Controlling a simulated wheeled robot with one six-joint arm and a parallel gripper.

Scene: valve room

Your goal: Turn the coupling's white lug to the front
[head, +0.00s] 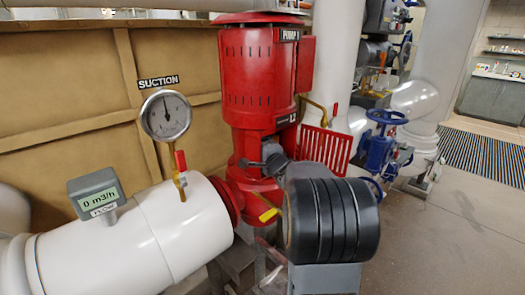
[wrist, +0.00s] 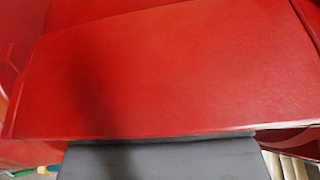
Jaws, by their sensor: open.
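The red pump (head: 262,75) stands upright in the middle of the head view, with a "PUMP" label on its motor. My gripper (head: 258,162) is open at the pump's narrower middle section, below the motor, seen small and partly covered by my own arm. I cannot make out the coupling or its white lug in either view; my gripper and arm cover part of that area. In the wrist view a red painted surface (wrist: 165,75) fills most of the picture, very close. A grey part, probably of my gripper, covers its lower edge.
A white suction pipe (head: 185,232) with a round gauge (head: 166,115) and a flow meter (head: 96,194) lies at left. A red grille (head: 323,150) and a blue handwheel valve (head: 384,117) stand at right. Open floor (head: 450,235) lies at far right.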

